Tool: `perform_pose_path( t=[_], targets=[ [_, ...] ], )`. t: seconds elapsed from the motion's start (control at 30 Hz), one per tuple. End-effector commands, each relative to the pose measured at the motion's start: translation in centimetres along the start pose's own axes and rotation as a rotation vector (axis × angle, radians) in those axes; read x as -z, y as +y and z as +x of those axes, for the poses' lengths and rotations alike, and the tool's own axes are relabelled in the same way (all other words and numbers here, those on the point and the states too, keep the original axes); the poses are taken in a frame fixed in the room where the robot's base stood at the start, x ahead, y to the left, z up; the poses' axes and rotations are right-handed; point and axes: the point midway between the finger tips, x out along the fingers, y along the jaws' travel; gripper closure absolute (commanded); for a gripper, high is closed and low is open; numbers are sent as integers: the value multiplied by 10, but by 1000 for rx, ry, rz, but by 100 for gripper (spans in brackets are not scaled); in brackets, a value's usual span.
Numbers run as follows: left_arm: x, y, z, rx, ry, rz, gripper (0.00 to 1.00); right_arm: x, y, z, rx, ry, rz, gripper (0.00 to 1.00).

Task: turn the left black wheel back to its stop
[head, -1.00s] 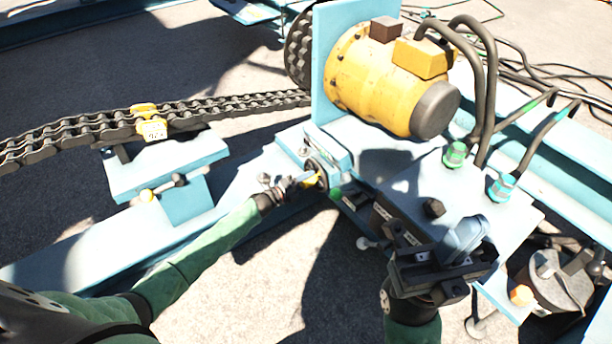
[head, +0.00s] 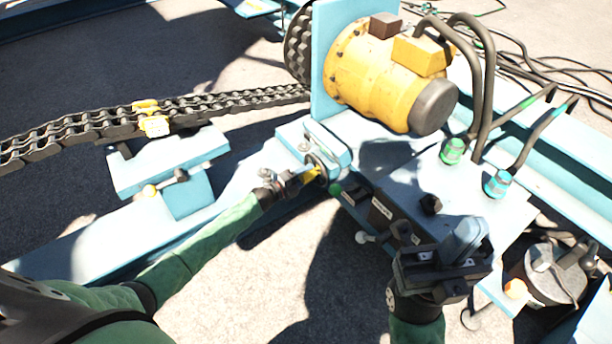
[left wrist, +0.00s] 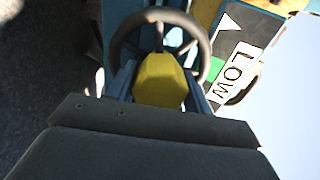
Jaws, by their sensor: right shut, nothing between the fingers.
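The left black wheel (head: 318,167) stands upright on the end of the blue frame, mostly edge-on in the head view. In the left wrist view its dark rim (left wrist: 162,20) arches over a yellow piece (left wrist: 160,80) at its middle. My left gripper (head: 303,177) is at the wheel. Its two blue-grey fingers lie along both sides of the yellow piece and appear shut on it, with tips close to the rim. The contact faces are hidden. My right gripper (head: 468,240) is shut and empty, above the front part of the blue machine.
A LOW label (left wrist: 233,72) with an arrow and a green patch is beside the wheel. A yellow motor (head: 385,80) with thick hoses stands behind it. A heavy chain (head: 210,108) crosses at left over a blue stand (head: 170,165). Bare ground lies in front.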

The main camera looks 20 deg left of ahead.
Motion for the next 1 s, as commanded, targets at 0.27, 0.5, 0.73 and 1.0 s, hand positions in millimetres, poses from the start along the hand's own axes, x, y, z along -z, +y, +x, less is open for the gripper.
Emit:
perform_pose_path(
  t=[0.27,0.5,0.73,1.0],
  targets=[
    [0,0,0,0,0,1,31,0,0,0,-2,1,0,100],
    [0,0,-10,-2,0,1,31,0,0,3,0,1,-1,100],
    [0,0,-44,-2,-1,0,31,1,1,6,10,-2,-13,100],
    [-1,0,-74,-1,-1,0,31,3,1,5,12,-13,-23,100]
  ],
)
